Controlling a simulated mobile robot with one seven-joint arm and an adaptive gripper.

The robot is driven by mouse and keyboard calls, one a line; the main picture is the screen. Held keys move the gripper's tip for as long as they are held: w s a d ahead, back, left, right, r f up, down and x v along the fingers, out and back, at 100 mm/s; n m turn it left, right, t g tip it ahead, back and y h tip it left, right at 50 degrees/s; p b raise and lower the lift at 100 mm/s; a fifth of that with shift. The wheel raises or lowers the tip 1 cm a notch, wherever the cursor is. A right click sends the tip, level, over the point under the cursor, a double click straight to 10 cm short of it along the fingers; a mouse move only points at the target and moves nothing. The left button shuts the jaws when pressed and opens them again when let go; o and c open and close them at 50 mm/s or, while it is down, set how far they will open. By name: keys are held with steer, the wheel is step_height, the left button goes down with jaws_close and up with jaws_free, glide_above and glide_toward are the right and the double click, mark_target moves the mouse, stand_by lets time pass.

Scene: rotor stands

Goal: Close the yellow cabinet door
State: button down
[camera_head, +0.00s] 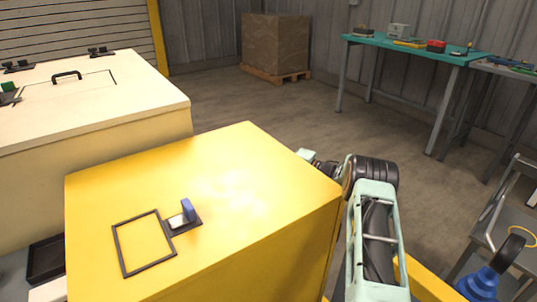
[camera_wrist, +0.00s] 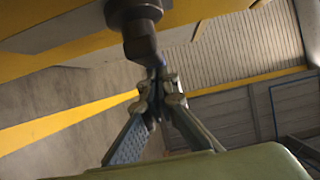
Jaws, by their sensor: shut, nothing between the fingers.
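The yellow cabinet (camera_head: 225,175) stands in the middle of the head view, its top and right side showing. A yellow piece (camera_head: 425,283) shows low at the right, past my arm; I cannot tell whether it is the door. My arm reaches along the cabinet's right side, and the cabinet hides my gripper there. In the wrist view my gripper (camera_wrist: 158,92) has its fingertips together and empty. A dark round-ended part (camera_wrist: 140,35) hangs just beyond the fingertips under a yellow surface (camera_wrist: 75,55). I cannot tell if they touch. The door's angle cannot be seen.
A black frame and a small blue-topped bracket (camera_head: 183,216) sit on the cabinet top. A cream cabinet (camera_head: 100,105) stands to the left. Open floor lies behind. A teal table (camera_head: 415,48), a crate (camera_head: 275,42) and a grey chair (camera_head: 505,225) are farther off.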

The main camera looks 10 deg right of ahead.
steer(key=shift+s+a, duration=0.15)
steer(key=shift+a, duration=0.05)
